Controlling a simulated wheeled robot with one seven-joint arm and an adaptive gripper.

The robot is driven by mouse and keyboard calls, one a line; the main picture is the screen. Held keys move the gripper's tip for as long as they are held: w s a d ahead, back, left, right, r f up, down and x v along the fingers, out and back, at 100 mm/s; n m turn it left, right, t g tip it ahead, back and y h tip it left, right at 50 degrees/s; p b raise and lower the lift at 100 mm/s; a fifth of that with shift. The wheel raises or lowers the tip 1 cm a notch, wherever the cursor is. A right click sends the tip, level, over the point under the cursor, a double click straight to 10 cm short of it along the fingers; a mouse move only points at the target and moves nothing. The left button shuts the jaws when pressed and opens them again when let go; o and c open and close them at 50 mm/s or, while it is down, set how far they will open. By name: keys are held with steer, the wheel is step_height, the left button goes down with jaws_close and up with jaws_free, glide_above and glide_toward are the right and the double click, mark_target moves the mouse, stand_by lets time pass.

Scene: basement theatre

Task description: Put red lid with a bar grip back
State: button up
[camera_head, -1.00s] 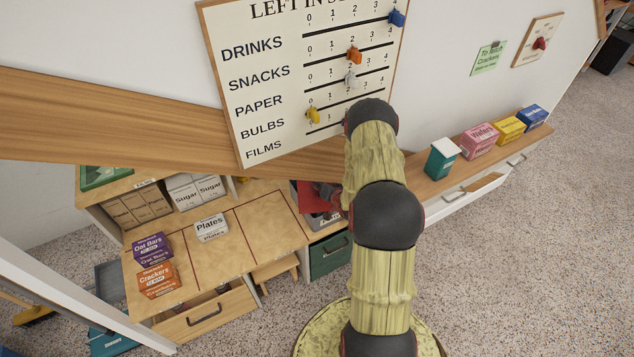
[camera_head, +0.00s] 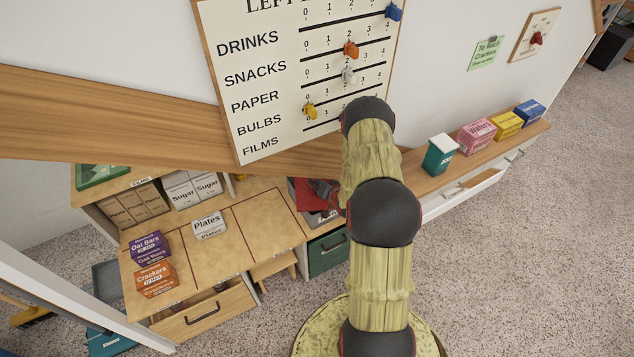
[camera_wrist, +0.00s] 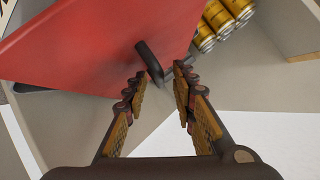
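The red lid (camera_wrist: 95,45) fills the upper left of the wrist view, with its dark bar grip (camera_wrist: 150,63) near its right edge. My gripper (camera_wrist: 156,82) is open. The bar grip shows just beyond and between its two fingertips; I cannot tell whether they touch it. In the head view the red lid (camera_head: 302,194) shows only in part, at the right end of the low counter. My gripper (camera_head: 325,190) is over it there, and my arm hides much of that spot.
Yellow cans (camera_wrist: 228,20) stand in a pale compartment beside the lid. A Plates box (camera_head: 209,226), an Oat Bars box (camera_head: 149,247) and a Crackers box (camera_head: 155,279) sit on the counter (camera_head: 225,255). A green bin (camera_head: 328,255) is below the lid. A board (camera_head: 270,100) is on the wall above.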

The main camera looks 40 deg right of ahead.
steer(key=shift+s+r+p, duration=0.15)
steer(key=shift+r+p, duration=0.3)
steer(key=shift+r, duration=0.15)
steer(key=p+v, duration=0.2)
steer(key=v, duration=0.9)
steer(key=shift+s+p, duration=0.3)
steer(key=shift+r, duration=0.1)
